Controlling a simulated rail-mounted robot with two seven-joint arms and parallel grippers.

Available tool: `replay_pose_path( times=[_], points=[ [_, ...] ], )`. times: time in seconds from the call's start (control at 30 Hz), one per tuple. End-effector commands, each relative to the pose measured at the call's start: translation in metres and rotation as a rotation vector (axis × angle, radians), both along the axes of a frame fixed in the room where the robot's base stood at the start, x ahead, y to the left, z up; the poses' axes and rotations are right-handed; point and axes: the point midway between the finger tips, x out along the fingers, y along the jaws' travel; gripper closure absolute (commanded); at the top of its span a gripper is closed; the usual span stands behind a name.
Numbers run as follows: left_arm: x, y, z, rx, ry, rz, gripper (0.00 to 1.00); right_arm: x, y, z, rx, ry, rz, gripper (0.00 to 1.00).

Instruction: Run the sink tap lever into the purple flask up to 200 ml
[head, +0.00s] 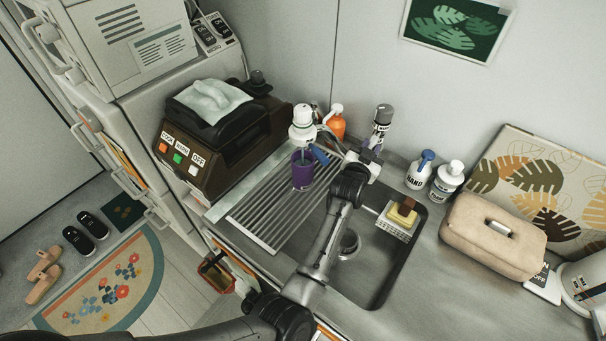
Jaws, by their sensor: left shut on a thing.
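The purple flask (302,172) stands upright on the ribbed drainboard, left of the sink basin. The blue tap lever (319,154) is just right of the flask. My left gripper (337,152) reaches in over the basin from below and appears shut on the lever; its fingertips are small and partly hidden. The liquid level and marks in the flask cannot be read. My right gripper is out of view.
The sink basin (373,262) lies right of the drainboard (272,216); a sponge in a holder (398,218) is on its right side. Several bottles stand behind. A brown appliance (214,140) is left, a beige bag (493,236) right.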

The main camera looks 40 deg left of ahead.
Motion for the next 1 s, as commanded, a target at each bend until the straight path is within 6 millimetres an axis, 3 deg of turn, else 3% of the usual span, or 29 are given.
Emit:
replay_pose_path(
  times=[0.47, 0.73, 1.0],
  points=[
    [0.001, 0.003, 0.006, 0.004, -0.012, 0.002, 0.94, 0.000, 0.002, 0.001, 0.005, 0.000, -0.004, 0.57],
    [0.000, 0.015, 0.007, 0.013, -0.009, -0.100, 0.94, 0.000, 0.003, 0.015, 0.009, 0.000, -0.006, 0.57],
    [0.001, 0.015, 0.008, 0.001, -0.019, -0.131, 0.94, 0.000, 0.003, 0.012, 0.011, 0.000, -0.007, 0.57]
  ],
)
